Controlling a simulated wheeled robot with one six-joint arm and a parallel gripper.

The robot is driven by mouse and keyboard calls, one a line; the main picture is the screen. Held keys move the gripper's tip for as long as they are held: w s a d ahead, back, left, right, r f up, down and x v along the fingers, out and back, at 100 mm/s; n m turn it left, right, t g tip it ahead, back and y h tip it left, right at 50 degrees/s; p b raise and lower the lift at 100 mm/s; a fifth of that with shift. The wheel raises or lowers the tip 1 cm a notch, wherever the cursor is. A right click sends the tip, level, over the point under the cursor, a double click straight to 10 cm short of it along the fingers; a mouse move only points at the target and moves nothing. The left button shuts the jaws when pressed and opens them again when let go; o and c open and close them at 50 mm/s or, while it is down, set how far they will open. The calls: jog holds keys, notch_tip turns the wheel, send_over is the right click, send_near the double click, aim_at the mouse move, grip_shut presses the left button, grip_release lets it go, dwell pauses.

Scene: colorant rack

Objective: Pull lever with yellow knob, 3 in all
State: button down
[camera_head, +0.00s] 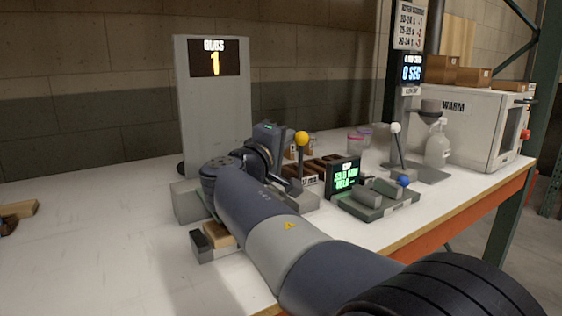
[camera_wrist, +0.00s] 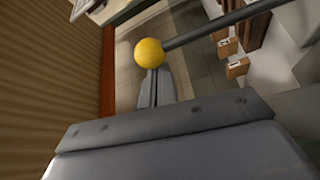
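The lever is a dark upright rod (camera_head: 301,165) with a yellow knob (camera_head: 302,138) on top, standing on a grey base on the bench. In the wrist view the yellow knob (camera_wrist: 149,53) is right at the tips of my gripper (camera_wrist: 154,74), with the rod running off to the upper right. The two fingers lie close together with only a thin seam between them, and the knob is not between them. I cannot tell whether they touch it. In the head view my gripper is mostly hidden by my own wrist, just left of the lever.
A grey panel (camera_head: 212,110) behind shows a yellow 1. Right of the lever stand a green-lit display (camera_head: 343,177), a blue-knob device (camera_head: 375,201), a white-knob lever (camera_head: 396,142), a bottle (camera_head: 438,147) and a white oven (camera_head: 478,125). The bench's left side is mostly clear.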

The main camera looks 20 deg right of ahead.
jog(key=b, duration=0.1)
jog(key=s+m+b, duration=0.1)
jog(key=s+h+b, duration=0.1)
jog(key=shift+s+d+f, duration=0.1)
jog(key=shift+d+f, duration=0.15)
jog(key=shift+s+d+b, duration=0.1)
jog(key=shift+s+b, duration=0.55)
jog(key=shift+b, duration=0.15)
jog(key=shift+s+d+f+b, duration=0.15)
jog(key=shift+s+b, duration=0.35)
jog(key=shift+s, duration=0.2)
jog(key=shift+s+d+f+b, duration=0.15)
jog(key=shift+s+b, duration=0.3)
jog(key=shift+s, duration=0.2)
notch_tip(320, 180, up, 10)
jog(key=p, duration=0.5)
send_over(301, 141)
jog(key=s+a, duration=0.1)
jog(key=s, duration=0.3)
jog(key=shift+a, duration=0.1)
